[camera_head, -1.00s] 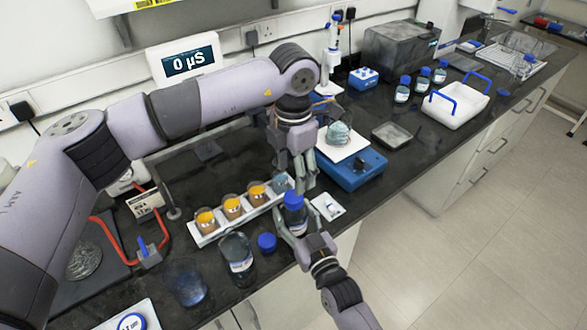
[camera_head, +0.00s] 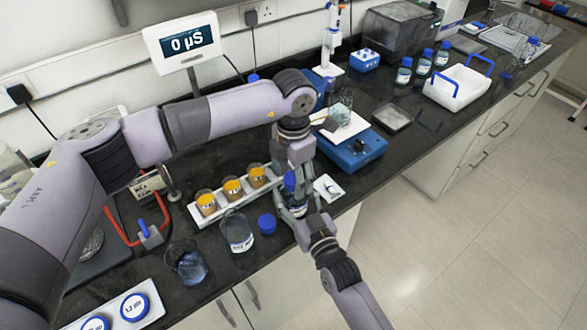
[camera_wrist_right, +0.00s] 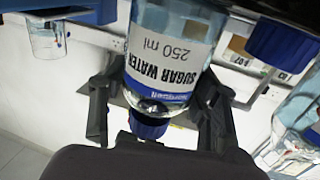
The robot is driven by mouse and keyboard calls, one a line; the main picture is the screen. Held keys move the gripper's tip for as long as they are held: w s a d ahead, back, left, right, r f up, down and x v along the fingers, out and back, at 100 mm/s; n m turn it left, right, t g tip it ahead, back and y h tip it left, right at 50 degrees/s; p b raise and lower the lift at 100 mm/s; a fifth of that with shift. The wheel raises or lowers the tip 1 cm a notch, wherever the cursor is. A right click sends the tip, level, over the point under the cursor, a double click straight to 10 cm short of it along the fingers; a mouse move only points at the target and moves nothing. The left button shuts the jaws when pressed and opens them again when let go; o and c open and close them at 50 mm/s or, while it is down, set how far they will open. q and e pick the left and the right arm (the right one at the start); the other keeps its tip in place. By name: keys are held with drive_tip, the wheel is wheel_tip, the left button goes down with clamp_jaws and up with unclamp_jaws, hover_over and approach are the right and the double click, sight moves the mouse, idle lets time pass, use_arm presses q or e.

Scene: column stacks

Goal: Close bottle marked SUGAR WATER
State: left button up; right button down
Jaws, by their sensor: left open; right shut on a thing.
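The SUGAR WATER bottle (camera_wrist_right: 172,55) fills the middle of the right wrist view, which shows it upside down with its label readable. A blue cap (camera_wrist_right: 148,125) sits at its neck. In the head view the bottle's blue cap (camera_head: 290,182) shows, while arms hide much of the body. My right gripper (camera_head: 293,208) is shut on the bottle; its fingers flank the glass in the right wrist view (camera_wrist_right: 155,105). My left gripper (camera_head: 295,180) is open, pointing down at the cap with its fingers beside it. Contact with the cap cannot be told.
A loose blue cap (camera_head: 266,224) and an uncapped bottle (camera_head: 237,232) stand just left. A white rack (camera_head: 225,212) holds beakers with orange contents. A glass beaker (camera_head: 187,266) stands near the front edge. A blue stirrer (camera_head: 352,151) is behind right.

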use_arm(q)
drive_tip(key=shift+c, duration=0.5)
drive_tip(key=c, duration=1.1)
drive_tip(key=o, duration=1.3)
wheel_tip(320, 180, up, 12)
